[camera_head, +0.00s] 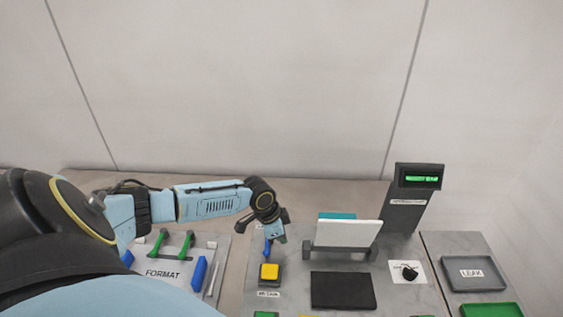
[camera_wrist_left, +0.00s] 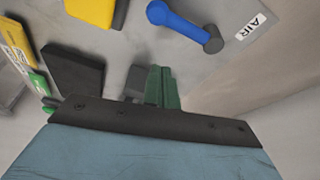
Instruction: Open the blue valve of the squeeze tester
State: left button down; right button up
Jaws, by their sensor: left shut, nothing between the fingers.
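The blue valve (camera_head: 267,247) stands at the left of the grey tester panel, behind the yellow button (camera_head: 269,272). In the left wrist view the blue valve (camera_wrist_left: 182,22) is a lever running from a rounded blue end to a grey pivot, beside an AIR label (camera_wrist_left: 251,26). My left gripper (camera_head: 278,238) is just right of the valve in the head view. Its fingers (camera_wrist_left: 160,88) show dark green in the wrist view, shut together and empty, apart from the lever in that picture. Their height above the panel is hard to tell. My right gripper is not in view.
A white tilted plate (camera_head: 347,233) with a teal block (camera_head: 337,216) behind it stands right of the gripper. A dark pad (camera_head: 343,290) lies in front. A display post (camera_head: 418,178), black knob (camera_head: 409,272) and LEAK tray (camera_head: 472,273) are farther right. The FORMAT panel (camera_head: 150,283) is left.

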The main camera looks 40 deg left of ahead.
pick_arm(q)
jog(key=v, duration=0.6)
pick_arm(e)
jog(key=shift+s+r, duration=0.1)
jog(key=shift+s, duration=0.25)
pick_arm(q)
jog(key=shift+s+a, duration=0.1)
jog(key=shift+a, duration=0.05)
